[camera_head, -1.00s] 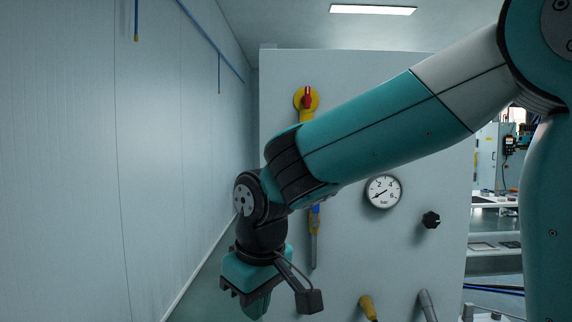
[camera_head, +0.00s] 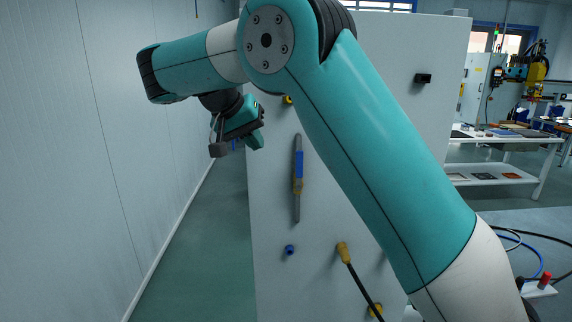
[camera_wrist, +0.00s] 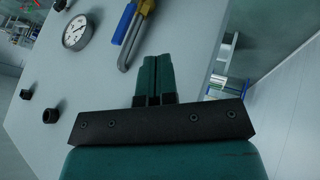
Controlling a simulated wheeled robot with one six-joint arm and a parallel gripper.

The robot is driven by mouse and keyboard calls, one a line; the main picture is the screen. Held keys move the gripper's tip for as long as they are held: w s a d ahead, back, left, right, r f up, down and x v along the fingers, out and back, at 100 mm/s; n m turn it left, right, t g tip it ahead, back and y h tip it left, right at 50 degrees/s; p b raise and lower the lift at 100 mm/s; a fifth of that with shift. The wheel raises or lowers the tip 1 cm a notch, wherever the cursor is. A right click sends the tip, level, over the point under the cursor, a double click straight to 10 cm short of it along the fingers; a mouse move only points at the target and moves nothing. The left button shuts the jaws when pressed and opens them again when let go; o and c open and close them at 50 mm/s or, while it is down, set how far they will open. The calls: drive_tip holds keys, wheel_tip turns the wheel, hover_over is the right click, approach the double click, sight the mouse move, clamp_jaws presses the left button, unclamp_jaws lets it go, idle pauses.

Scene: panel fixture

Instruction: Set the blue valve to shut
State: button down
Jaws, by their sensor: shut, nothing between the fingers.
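The blue valve shows in the head view as a blue lever handle (camera_head: 298,165) with a yellow part at its lower end, on an upright grey pipe on the pale panel (camera_head: 275,215). The handle lies along the pipe. In the wrist view the blue handle (camera_wrist: 124,23) and yellow part sit at the top, above my fingers, again in line with the pipe. My gripper (camera_head: 260,138) is to the left of the pipe's upper end in the head view, apart from the valve. Its fingers (camera_wrist: 155,64) are together and empty.
A round gauge (camera_wrist: 76,31) and black knobs (camera_wrist: 50,116) are on the panel in the wrist view. Low on the panel are a blue fitting (camera_head: 289,250) and a yellow-ended connector (camera_head: 342,250) with a black cable. A wall (camera_head: 95,170) stands left, with open floor between.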

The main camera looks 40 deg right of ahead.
sight(299, 171)
drive_tip(key=b+x, duration=0.1)
drive_tip(key=x, duration=0.5)
drive_tip(key=shift+s, duration=0.1)
drive_tip(key=s+d, duration=0.2)
drive_tip(key=d, duration=0.1)
drive_tip(key=shift+r, duration=0.1)
drive_tip(key=shift+s+d, duration=0.1)
drive_tip(key=shift+d, duration=0.1)
